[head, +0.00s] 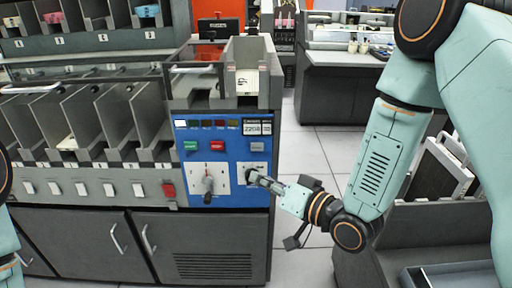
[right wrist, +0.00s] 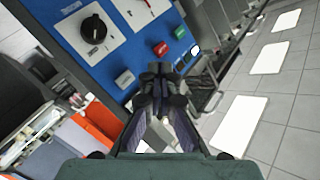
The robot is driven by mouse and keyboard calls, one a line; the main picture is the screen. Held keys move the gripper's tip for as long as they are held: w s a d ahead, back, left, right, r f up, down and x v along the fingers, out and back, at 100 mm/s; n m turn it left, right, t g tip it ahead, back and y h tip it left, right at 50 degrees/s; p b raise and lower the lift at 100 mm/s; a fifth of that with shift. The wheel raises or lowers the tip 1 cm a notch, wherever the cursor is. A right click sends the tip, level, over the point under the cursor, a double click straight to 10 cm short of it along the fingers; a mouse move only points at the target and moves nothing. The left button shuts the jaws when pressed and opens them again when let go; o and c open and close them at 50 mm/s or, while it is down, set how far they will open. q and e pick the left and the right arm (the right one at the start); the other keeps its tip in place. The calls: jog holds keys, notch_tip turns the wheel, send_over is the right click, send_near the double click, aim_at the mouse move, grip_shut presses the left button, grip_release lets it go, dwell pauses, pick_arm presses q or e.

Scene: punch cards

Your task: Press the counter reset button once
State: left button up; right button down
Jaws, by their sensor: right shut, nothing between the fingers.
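The grey button (head: 257,147) sits on the blue panel (head: 231,196), directly under the counter display (head: 257,128). In the right wrist view the grey button (right wrist: 124,78) is just left of my fingertips. My right gripper (head: 256,176) is shut and empty, in front of the panel. In the head view its tips overlap the dial plate below the grey button. I cannot tell whether they touch anything. My left gripper is out of view; only bits of my left arm show at the left edge.
A red button (head: 217,146) and a green button (head: 190,147) are left of the grey one. A lever (head: 208,184) stands out below them. The black dial (right wrist: 93,27) shows in the right wrist view. Card slots (head: 82,120) fill the left. Floor (head: 308,150) is open to the right.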

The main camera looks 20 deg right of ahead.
aim_at(252, 149)
jog(key=shift+w+d+b, duration=0.15)
jog(key=shift+w+d, duration=0.25)
jog(key=shift+w, duration=1)
jog(key=shift+w+d+b, duration=0.1)
jog(key=shift+w+d, duration=0.35)
jog(key=shift+w, duration=1)
jog(key=shift+w+d+b, duration=0.15)
jog(key=shift+w+d, duration=0.25)
jog(key=shift+w, duration=1)
jog(key=shift+w, duration=0.1)
jog(key=shift+w+d, duration=0.1)
jog(key=shift+w, duration=0.2)
jog(key=shift+w+d, duration=0.15)
jog(key=shift+w, duration=0.3)
jog(key=shift+s, duration=0.1)
jog(key=shift+s+a+p, duration=0.25)
jog(key=shift+s+p, duration=0.2)
jog(key=shift+s, duration=0.35)
